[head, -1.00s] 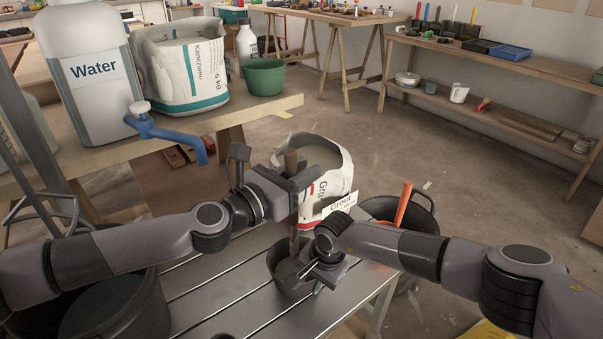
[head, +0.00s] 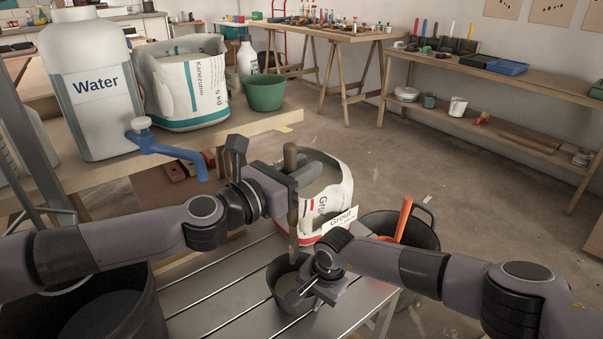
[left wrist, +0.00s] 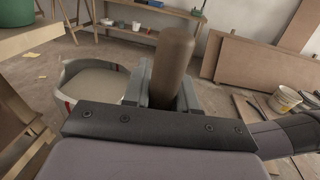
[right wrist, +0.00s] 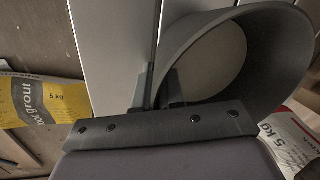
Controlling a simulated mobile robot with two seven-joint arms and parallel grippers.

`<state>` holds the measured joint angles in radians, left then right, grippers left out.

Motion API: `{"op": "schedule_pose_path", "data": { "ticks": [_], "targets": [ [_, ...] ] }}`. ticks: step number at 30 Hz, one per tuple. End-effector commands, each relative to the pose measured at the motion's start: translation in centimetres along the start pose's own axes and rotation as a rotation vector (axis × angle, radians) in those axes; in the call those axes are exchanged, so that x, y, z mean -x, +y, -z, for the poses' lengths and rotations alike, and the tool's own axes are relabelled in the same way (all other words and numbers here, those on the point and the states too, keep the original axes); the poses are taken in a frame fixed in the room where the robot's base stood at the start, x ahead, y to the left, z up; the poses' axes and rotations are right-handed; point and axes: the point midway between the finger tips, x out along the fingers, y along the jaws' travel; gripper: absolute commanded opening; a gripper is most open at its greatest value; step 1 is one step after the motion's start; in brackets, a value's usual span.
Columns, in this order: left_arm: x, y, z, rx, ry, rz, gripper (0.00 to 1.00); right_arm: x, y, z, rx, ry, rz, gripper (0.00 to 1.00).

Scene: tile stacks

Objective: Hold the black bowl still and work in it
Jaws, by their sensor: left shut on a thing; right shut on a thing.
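The black bowl (head: 274,281) stands on the slatted metal table in the head view. My right gripper (head: 305,283) is shut on its rim at the near right side. In the right wrist view the bowl (right wrist: 275,55) opens toward the camera, with a pale round area inside, and the fingers (right wrist: 160,90) pinch its wall. My left gripper (head: 293,180) is shut on a tool with a wooden handle (head: 290,157), held nearly upright above the bowl. Its lower end reaches down into the bowl and is hidden there. The left wrist view shows the handle (left wrist: 172,65) between the fingers.
An open grout bag (head: 335,185) stands just behind the bowl. A black bucket (head: 425,240) with an orange handle is at its right, another black tub (head: 150,310) at the left. A water container (head: 90,120) with a blue tap (head: 165,150) stands on the bench.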

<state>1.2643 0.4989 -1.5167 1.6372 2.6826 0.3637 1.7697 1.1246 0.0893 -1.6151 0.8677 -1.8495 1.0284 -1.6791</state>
Motion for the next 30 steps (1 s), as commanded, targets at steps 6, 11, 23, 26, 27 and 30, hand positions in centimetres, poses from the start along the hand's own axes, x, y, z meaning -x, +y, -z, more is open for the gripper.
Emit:
{"op": "schedule_pose_path", "data": {
  "ticks": [6,11,23,26,27,30],
  "targets": [
    [0.0,0.0,0.0,0.0,0.0,0.0,0.0,-0.1,0.2,-0.1,-0.001,-0.003,-0.005,0.38],
    [0.0,0.0,0.0,0.0,-0.001,0.0,0.0,-0.1,0.1,-0.1,0.0,-0.002,-0.002,0.38],
    [0.0,0.0,0.0,0.0,-0.001,0.0,0.0,2.3,0.0,0.1,0.001,0.0,0.001,0.38],
    [0.0,0.0,0.0,0.0,-0.001,0.0,0.0,3.9,0.0,0.1,0.001,0.0,0.001,0.38],
    [0.0,0.0,0.0,0.0,-0.001,0.0,0.0,4.6,0.0,0.1,0.001,0.0,0.002,0.38],
    [0.0,0.0,0.0,0.0,-0.001,0.0,0.0,6.3,0.0,0.0,0.001,0.0,0.001,0.38]
  ]
}}
